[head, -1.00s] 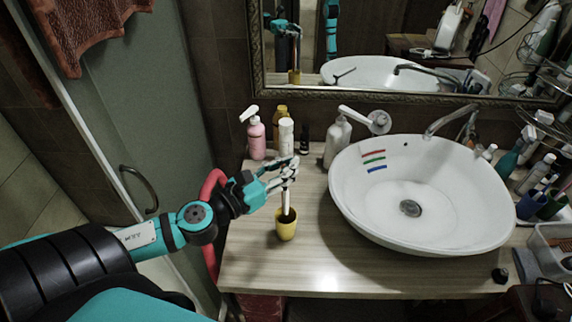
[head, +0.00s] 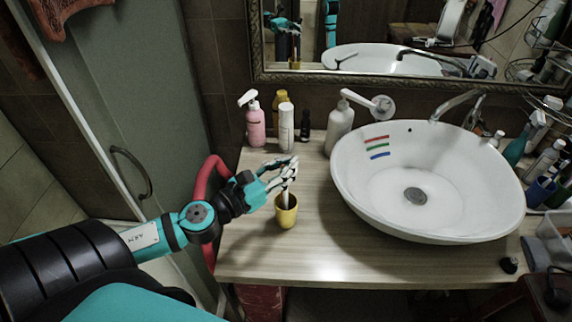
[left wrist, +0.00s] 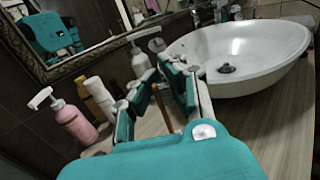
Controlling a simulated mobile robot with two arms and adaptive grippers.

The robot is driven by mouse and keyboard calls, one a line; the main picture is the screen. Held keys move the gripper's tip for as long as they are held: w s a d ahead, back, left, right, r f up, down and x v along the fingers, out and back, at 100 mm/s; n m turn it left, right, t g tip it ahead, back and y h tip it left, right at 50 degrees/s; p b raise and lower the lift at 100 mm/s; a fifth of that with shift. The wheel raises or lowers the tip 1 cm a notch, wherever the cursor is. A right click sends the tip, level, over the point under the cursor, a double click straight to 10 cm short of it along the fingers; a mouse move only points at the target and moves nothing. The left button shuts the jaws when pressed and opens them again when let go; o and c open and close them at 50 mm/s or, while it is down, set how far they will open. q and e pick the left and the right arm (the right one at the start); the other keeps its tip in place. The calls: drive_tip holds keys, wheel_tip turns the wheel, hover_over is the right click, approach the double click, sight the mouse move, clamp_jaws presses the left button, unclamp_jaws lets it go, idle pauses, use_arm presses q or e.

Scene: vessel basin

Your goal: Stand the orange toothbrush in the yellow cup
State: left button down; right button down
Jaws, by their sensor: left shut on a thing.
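The yellow cup (head: 286,213) stands upright on the counter, left of the basin. My left gripper (head: 285,174) is just above the cup, its fingers shut on the toothbrush (head: 286,196). The toothbrush is close to upright, and its lower end is inside the cup mouth. Whether it touches the cup's bottom is hidden. In the left wrist view the orange-brown toothbrush (left wrist: 162,107) shows between the fingers of the gripper (left wrist: 170,78). The cup cannot be made out there. My right gripper is not in view.
The white basin (head: 350,190), with red, green and blue stripes inside, is to the right. A pink pump bottle (head: 255,126), a white bottle (head: 286,126) and a white dispenser (head: 339,130) stand behind. The counter (head: 300,260) in front of the cup is clear.

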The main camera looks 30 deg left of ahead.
use_arm(q)
drive_tip(key=c, duration=1.4)
unclamp_jaws()
drive_tip(key=shift+o, duration=0.2)
drive_tip(key=shift+s, duration=0.1)
drive_tip(key=v, duration=1.1)
drive_tip(key=shift+s, duration=0.4)
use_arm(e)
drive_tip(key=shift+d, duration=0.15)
use_arm(q)
drive_tip(key=shift+f, duration=0.1)
